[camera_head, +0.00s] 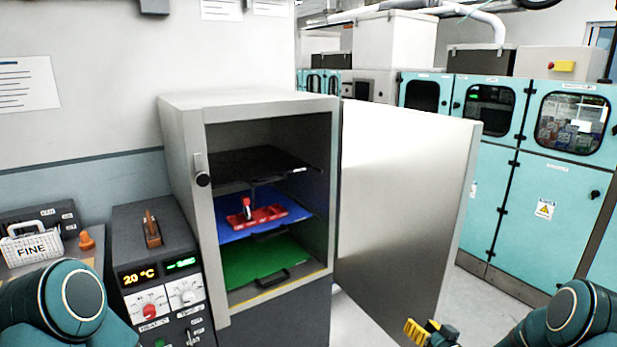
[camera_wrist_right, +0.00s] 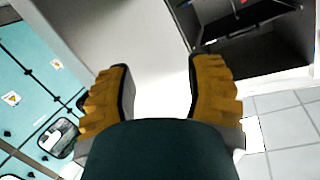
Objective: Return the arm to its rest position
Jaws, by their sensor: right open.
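My right gripper (camera_head: 428,328) shows at the bottom right of the head view, with its yellow fingers in front of the lower part of the open cabinet door. In the right wrist view (camera_wrist_right: 160,82) its two ridged yellow fingers stand apart with nothing between them. My right arm comes in from the bottom right corner of the head view. My left arm shows at the bottom left, but its gripper is out of the picture.
A grey cabinet (camera_head: 186,150) stands open, its door (camera_head: 405,190) swung right. Inside are a black shelf, a blue shelf (camera_head: 232,235) with a red holder (camera_head: 268,216), and a green shelf (camera_head: 255,262). A control box (camera_head: 140,222) stands left. Teal cabinets (camera_head: 540,200) line the right.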

